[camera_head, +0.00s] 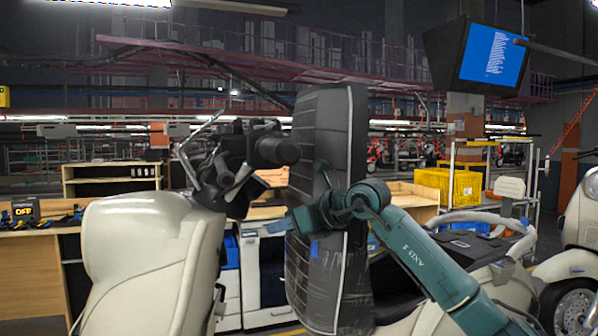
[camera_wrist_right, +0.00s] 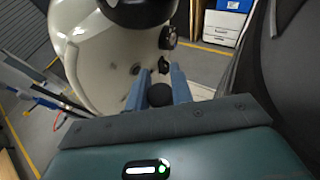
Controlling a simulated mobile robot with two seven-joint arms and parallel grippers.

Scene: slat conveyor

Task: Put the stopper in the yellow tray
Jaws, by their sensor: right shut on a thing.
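My right gripper (camera_wrist_right: 158,88) shows in the right wrist view with two blue fingers. It is shut on a small round black thing, which I take to be the stopper (camera_wrist_right: 160,95). The stopper cannot be made out in that view. A yellow crate (camera_head: 452,186) stands on a rack at the right, well apart from the gripper. I cannot tell whether it is the yellow tray. My left gripper is not in view.
The tall dark panel (camera_head: 328,120) stands close beside my right wrist. A cream scooter body (camera_head: 150,255) with dark handlebars (camera_head: 235,160) is at the left. A wooden workbench (camera_head: 28,250) stands at far left, and a white drawer unit (camera_head: 268,318) behind.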

